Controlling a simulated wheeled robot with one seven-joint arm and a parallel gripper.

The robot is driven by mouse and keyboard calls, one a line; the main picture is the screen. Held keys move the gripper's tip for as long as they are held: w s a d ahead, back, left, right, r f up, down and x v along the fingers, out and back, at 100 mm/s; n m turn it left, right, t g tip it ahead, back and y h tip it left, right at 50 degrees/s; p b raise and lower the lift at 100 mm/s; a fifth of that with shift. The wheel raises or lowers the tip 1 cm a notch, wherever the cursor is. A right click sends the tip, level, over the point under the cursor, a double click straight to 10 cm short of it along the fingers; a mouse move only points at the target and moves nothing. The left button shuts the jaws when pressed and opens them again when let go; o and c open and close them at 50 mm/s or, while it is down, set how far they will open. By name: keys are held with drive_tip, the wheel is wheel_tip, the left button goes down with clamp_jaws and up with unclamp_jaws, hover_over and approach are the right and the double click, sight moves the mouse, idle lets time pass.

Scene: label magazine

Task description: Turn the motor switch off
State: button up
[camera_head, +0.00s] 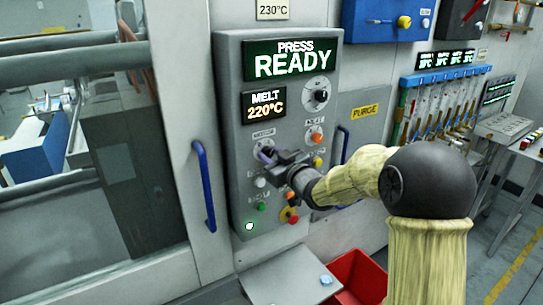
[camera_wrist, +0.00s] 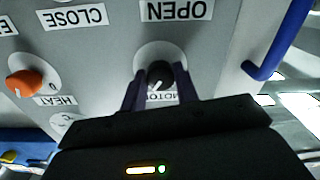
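The motor switch (camera_wrist: 158,75) is a small black round knob with a white pointer line on a pale round plate. Its MOTOR label (camera_wrist: 163,98) is upside down in the wrist view and partly covered by my fingers. My gripper (camera_wrist: 160,72) has one dark finger on each side of the knob, and the knob fills the gap between them. In the head view my gripper (camera_head: 266,153) is at the control panel (camera_head: 228,130), just below the MOTOR label (camera_head: 264,133), and hides most of the knob.
An orange heat knob (camera_wrist: 24,83) sits beside the motor switch in the wrist view. Several other knobs and buttons are on the panel, including a red one (camera_head: 289,215). A blue handle (camera_head: 204,185) stands left of the panel. The display reads PRESS READY (camera_head: 292,60).

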drive_tip(key=c, duration=0.3)
drive_tip(key=shift+f+n+b, duration=0.15)
drive_tip(key=shift+n+b, duration=0.25)
drive_tip(key=shift+b, duration=0.45)
drive_tip(key=shift+n+b, duration=0.6)
drive_tip(key=shift+b, duration=0.25)
drive_tip(key=n+b, duration=0.3)
drive_tip(key=b, duration=0.1)
drive_tip(key=shift+f, duration=0.1)
drive_tip(key=n+b, duration=0.4)
drive_tip(key=shift+n+b, duration=0.3)
drive_tip(key=shift+n, duration=0.1)
drive_tip(key=shift+r+n+h+b, duration=0.2)
drive_tip(key=shift+n+h+b, duration=0.1)
drive_tip(key=shift+n+b, duration=1.45)
drive_tip(key=shift+n, duration=0.35)
